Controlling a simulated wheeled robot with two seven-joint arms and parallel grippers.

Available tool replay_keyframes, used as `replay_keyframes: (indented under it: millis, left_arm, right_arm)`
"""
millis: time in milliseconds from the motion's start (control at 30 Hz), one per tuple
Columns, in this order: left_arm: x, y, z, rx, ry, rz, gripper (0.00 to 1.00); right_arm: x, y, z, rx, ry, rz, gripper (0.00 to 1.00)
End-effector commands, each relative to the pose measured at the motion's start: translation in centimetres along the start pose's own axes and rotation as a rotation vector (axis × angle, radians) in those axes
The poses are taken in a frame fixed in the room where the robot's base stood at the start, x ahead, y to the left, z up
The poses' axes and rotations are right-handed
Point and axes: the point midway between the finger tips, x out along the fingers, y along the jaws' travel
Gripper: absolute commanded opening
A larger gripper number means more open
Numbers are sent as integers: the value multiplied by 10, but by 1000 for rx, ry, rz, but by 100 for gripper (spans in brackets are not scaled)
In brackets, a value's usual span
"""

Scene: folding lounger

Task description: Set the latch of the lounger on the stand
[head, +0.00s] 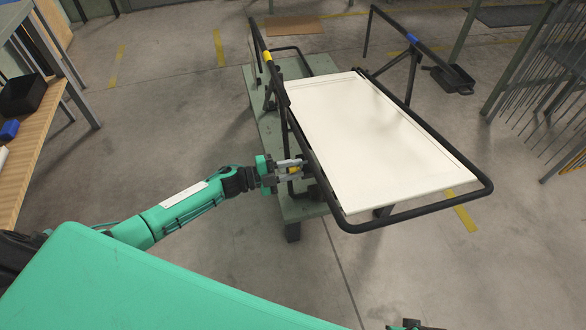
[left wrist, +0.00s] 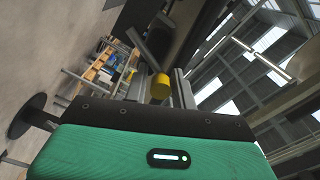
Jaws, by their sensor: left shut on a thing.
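The lounger has a black tube frame (head: 470,192) and a pale flat panel (head: 365,135). It rests on a low grey-green stand (head: 262,104). My left gripper (head: 297,169) is at the lounger's near left side, just outside the side tube. It is shut on a small yellow part, which looks like the latch's grip. The yellow grip (left wrist: 160,88) shows between the fingers in the left wrist view, with a dark bar beyond it. The rest of the latch is hidden by the frame and the gripper.
A wooden bench (head: 40,140) with a black bin (head: 22,95) stands at the left. A rack of thin rods (head: 550,85) stands at the right. The concrete floor between the bench and the stand is clear.

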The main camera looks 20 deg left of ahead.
Motion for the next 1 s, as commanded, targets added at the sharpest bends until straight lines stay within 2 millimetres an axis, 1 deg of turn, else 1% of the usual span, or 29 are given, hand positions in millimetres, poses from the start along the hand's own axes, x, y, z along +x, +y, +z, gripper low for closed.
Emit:
replay_keyframes:
  millis: [33,100,133,167,200,767,867,967,1000]
  left_arm:
    - [0,-12,4,16,-9,-13,0]
    - [0,-12,5,16,-9,-13,0]
    - [0,-12,5,16,-9,-13,32]
    - [0,-12,5,16,-9,-13,38]
    - [0,-12,5,16,-9,-12,42]
    - [-3,-5,3,7,-7,-5,42]
    - [-12,-3,3,6,-7,-3,42]
    - [-30,-3,3,8,-7,-2,42]
    - [-38,-3,3,6,-8,-2,42]
  right_arm:
    - [-1,0,0,0,0,0,0]
    - [-1,0,0,0,0,0,0]
    - [-1,0,0,0,0,0,0]
    - [-1,0,0,0,1,0,0]
    - [-1,0,-1,0,1,0,0]
    - [0,0,0,0,1,1,0]
    - [0,0,0,0,1,1,0]
    - [0,0,0,-1,1,1,0]
    - [0,0,-1,-1,2,1,0]
